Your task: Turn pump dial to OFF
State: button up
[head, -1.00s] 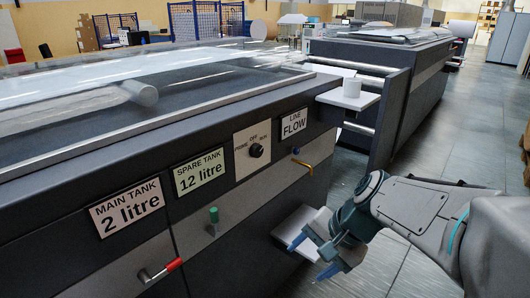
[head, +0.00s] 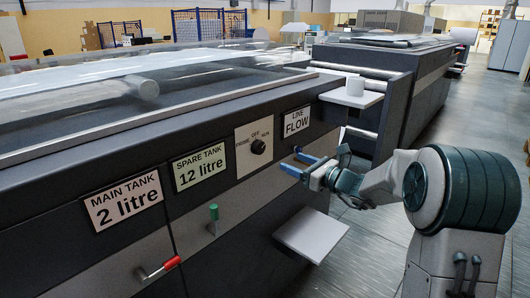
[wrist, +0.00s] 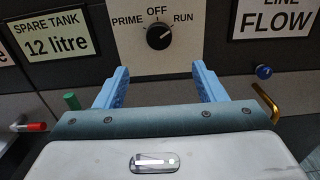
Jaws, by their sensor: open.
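The pump dial (head: 258,146) is a round black knob on a pale plate (head: 246,163) on the dark machine front. In the wrist view the dial (wrist: 159,36) has PRIME at left, OFF at top and RUN at right. Its white mark points to the upper right, towards RUN. My gripper (head: 290,160) is right of the dial in the head view, with its blue fingers towards the panel. In the wrist view my gripper (wrist: 160,68) is open and empty, its fingertips spread either side below the dial, apart from it.
A brass lever (wrist: 266,102) and blue knob (wrist: 264,71) are close by my right finger. A green-topped handle (head: 213,213) and a red-tipped lever (head: 171,264) stick out further left. A pale shelf (head: 312,235) juts out below my gripper.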

aim_at(261, 150)
jog(key=p+x, duration=0.1)
jog(key=x, duration=1.1)
jog(key=shift+w+a+p, duration=0.15)
jog(key=shift+a+p, duration=0.1)
jog(key=shift+p, duration=0.05)
jog(key=shift+f, duration=0.1)
jog(key=c, duration=1)
